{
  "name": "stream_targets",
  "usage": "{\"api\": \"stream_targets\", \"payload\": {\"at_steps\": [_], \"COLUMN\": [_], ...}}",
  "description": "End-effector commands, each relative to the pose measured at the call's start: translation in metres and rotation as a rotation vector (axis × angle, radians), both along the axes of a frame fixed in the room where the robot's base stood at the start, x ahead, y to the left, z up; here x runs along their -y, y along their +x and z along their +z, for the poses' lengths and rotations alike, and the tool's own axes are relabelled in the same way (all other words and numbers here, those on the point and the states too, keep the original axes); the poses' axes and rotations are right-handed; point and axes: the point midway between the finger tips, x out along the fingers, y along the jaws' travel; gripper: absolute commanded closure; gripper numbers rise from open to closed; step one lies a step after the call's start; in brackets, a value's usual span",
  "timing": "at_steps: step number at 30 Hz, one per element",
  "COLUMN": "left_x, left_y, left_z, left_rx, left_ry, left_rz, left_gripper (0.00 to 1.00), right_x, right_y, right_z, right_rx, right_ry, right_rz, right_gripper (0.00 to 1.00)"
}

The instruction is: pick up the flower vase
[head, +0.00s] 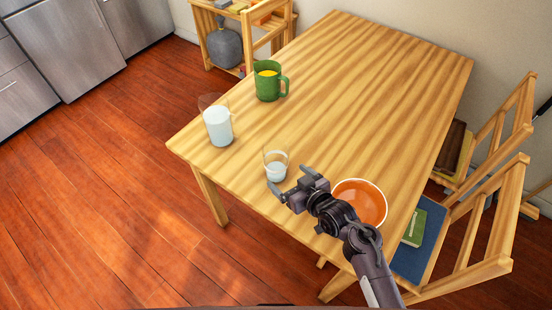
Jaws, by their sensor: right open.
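A grey, round-bodied vessel with a narrow neck (225,47) stands on the low part of a wooden shelf at the top; it looks most like a vase, and I see no flowers in it. My left gripper is out of view.
The wooden table (370,75) also holds a tall glass of white liquid (218,127), a green mug (268,84) and an orange bowl (361,202) beside my right arm. Its far half is clear. Chairs (500,215) stand at right. Open floor (110,190) lies left.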

Motion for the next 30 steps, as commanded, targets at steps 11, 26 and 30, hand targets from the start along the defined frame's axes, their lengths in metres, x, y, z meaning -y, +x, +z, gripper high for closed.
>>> {"api": "stream_targets", "payload": {"at_steps": [11, 26, 30], "left_x": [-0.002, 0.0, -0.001], "left_y": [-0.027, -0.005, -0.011], "left_z": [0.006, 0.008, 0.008], "left_rx": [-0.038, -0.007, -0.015], "left_ry": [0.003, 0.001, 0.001], "left_rz": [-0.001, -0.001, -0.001], "left_gripper": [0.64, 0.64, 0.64], "right_x": [-0.023, -0.027, -0.027], "right_y": [0.034, 0.041, 0.041], "right_z": [-0.016, -0.021, -0.021], "right_rx": [0.0, 0.0, 0.0], "right_ry": [0.0, -0.002, -0.002], "right_rz": [-0.001, -0.001, -0.001], "right_gripper": [0.11, 0.28, 0.47]}}
